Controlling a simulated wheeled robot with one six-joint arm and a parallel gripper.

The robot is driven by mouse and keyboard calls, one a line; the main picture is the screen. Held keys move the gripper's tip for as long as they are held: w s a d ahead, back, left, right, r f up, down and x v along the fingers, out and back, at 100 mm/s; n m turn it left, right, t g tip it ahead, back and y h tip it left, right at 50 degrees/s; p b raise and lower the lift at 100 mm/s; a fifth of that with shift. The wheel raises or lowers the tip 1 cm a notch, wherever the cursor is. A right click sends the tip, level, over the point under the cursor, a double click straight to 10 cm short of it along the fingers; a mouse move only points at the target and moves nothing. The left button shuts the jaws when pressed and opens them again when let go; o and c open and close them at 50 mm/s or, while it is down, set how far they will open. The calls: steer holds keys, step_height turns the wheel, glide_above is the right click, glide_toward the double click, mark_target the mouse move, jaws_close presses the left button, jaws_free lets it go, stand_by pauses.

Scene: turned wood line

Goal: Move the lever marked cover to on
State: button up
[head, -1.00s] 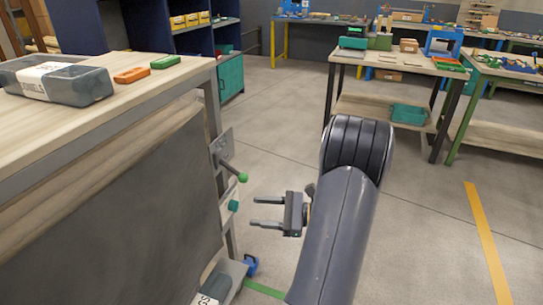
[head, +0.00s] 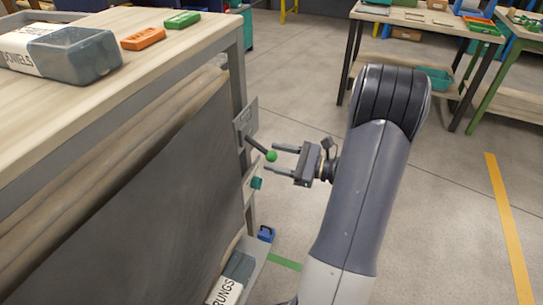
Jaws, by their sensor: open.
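A lever (head: 258,147) with a dark rod and a green ball knob (head: 271,156) sticks out from a grey metal plate (head: 246,120) on the bench's right end. The rod slopes down toward the right. Any marking on the plate is too small to read. My gripper (head: 283,159) is open, its two fingers pointing left at the lever. The knob appears between or just beside the fingertips; I cannot tell if they touch it. Below the lever is a second plate with a teal knob (head: 256,183).
A rungs box (head: 232,280) and a blue item (head: 266,233) sit low. Open floor lies right of my arm.

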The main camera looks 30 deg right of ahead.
steer(key=shift+x, duration=1.05)
steer(key=shift+c, duration=0.5)
jaws_close()
